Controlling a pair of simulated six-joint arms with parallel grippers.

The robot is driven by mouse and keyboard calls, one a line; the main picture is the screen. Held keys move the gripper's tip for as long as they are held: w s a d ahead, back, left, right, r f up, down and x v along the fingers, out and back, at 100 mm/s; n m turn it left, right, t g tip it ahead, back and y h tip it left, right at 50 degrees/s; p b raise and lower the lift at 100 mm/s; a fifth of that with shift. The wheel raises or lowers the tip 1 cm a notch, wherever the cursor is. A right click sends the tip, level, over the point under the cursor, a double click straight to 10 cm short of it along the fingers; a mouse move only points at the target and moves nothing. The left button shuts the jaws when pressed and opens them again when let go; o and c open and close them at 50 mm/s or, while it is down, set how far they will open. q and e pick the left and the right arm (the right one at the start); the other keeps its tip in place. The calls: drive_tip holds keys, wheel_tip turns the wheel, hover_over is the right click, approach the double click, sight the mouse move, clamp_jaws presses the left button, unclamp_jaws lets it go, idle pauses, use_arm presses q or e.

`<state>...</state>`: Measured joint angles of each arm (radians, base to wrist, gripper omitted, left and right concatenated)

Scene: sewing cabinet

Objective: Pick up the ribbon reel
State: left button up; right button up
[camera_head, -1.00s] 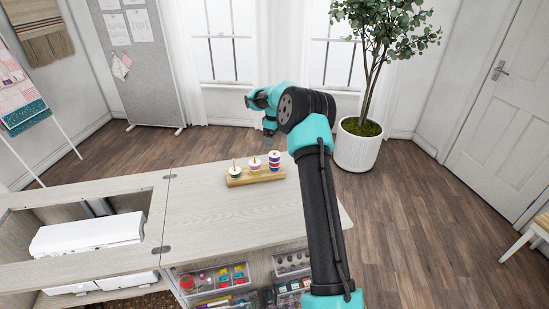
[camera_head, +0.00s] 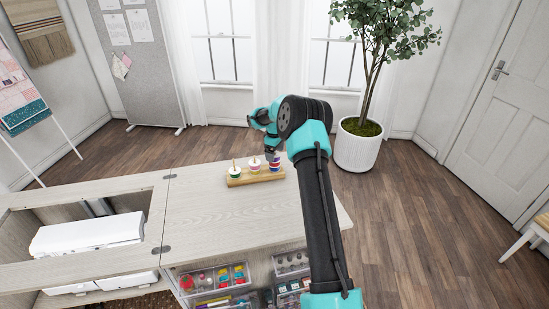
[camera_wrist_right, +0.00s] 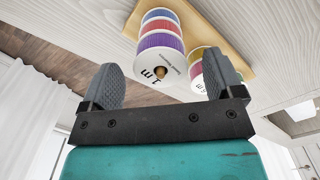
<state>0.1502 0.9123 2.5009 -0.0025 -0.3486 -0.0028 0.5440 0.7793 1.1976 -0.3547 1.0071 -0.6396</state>
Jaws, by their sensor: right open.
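A wooden stand (camera_head: 238,182) on the cabinet top holds ribbon reels on pegs in three places. The right-hand stack (camera_head: 274,168) is partly hidden by my right gripper (camera_head: 272,156), which is right above or around its top. In the right wrist view this stack shows blue, red and purple reels (camera_wrist_right: 160,42) with a white printed end face. My right gripper (camera_wrist_right: 162,70) is open, its two grey fingers apart with the stack's end showing between them; contact cannot be told. My left gripper is not in view.
A middle stack (camera_head: 254,165) and a left stack (camera_head: 235,172) stand close beside it on the same stand. The cabinet top (camera_head: 220,215) in front is clear. A white machine (camera_head: 85,233) lies in the opening at left; clear drawers (camera_head: 215,283) sit below.

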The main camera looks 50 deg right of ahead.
drive_tip(key=shift+f, duration=0.8)
drive_tip(key=shift+c, duration=0.2)
drive_tip(key=c, duration=1)
drive_tip(key=shift+o, duration=0.2)
wheel_tip(320, 180, up, 10)
drive_tip(key=shift+r, duration=0.1)
drive_tip(key=shift+w+a, duration=0.1)
